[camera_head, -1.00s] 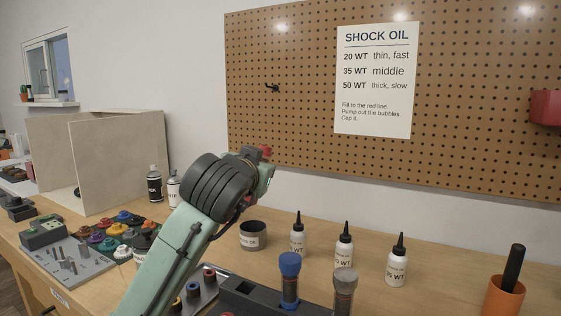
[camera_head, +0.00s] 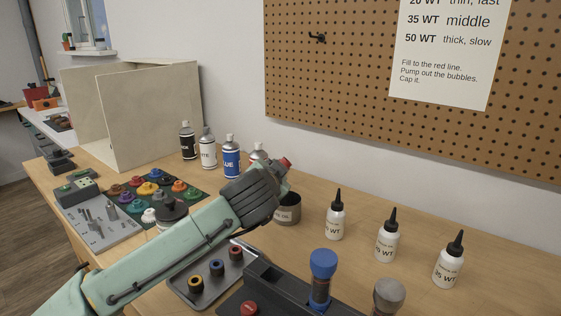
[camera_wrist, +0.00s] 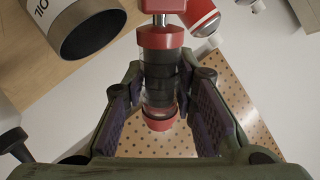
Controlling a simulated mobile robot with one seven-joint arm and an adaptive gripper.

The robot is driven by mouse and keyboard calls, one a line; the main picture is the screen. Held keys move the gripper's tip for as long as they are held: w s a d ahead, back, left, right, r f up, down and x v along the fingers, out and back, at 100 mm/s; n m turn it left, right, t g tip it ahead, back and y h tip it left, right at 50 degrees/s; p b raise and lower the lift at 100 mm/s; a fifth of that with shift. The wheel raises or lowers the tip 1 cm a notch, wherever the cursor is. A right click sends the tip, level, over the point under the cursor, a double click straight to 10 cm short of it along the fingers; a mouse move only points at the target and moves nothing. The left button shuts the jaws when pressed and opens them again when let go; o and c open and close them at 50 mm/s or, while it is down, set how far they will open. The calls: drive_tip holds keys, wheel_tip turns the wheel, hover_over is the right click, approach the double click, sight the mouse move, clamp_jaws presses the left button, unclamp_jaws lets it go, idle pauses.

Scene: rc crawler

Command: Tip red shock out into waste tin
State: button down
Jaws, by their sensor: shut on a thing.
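My gripper (camera_wrist: 160,88) is shut on the red shock (camera_wrist: 159,70), which has red ends, a clear body with dark bands and a rod at one end. In the head view my gripper (camera_head: 276,178) hides most of it; only a red end (camera_head: 286,162) shows. The waste tin (camera_head: 289,209), a dark open can with a pale label, stands on the bench just below and behind my gripper, partly covered by it. The tin also shows at the upper left of the wrist view (camera_wrist: 88,28), apart from the shock. I cannot tell the shock's exact tilt.
White oil bottles (camera_head: 385,240) stand right of the tin. Spray cans (camera_head: 208,152) stand behind my arm at left. In front are a blue-capped shock (camera_head: 322,275) and a grey-capped one (camera_head: 388,297) in a dark stand (camera_head: 272,280). A pegboard (camera_head: 335,85) hangs behind.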

drive_tip(key=f+m+y+p, duration=0.1)
drive_tip(key=a+m+g+y+p, duration=0.1)
drive_tip(key=m, duration=0.1)
drive_tip(key=shift+s+a+f, duration=0.1)
drive_tip(key=shift+s+f, duration=0.05)
drive_tip(key=shift+f, duration=0.25)
drive_tip(key=m+g+y+p, duration=0.1)
drive_tip(key=m+y+p, duration=0.1)
drive_tip(key=shift+a+f+m+y+p, duration=0.1)
drive_tip(key=shift+f+m+y+p, duration=0.05)
drive_tip(key=shift+m+y+p, duration=0.25)
drive_tip(key=shift+d+m+y+b, duration=0.2)
drive_tip(key=shift+m+y+b, duration=0.1)
drive_tip(key=shift+m+y, duration=0.2)
drive_tip(key=shift+r+m+g+y, duration=0.3)
drive_tip(key=shift+r+m+y, duration=0.05)
drive_tip(key=shift+m+y, duration=0.7)
idle(1.4)
drive_tip(key=shift+a+f+n+h+b, duration=0.25)
drive_tip(key=shift+n+h+b, duration=0.2)
drive_tip(key=shift+n+h, duration=0.35)
drive_tip(key=shift+n+t+h+b, duration=0.4)
drive_tip(key=shift+n+h+b, duration=0.75)
drive_tip(key=shift+n, duration=0.1)
drive_tip(key=shift+r, duration=0.2)
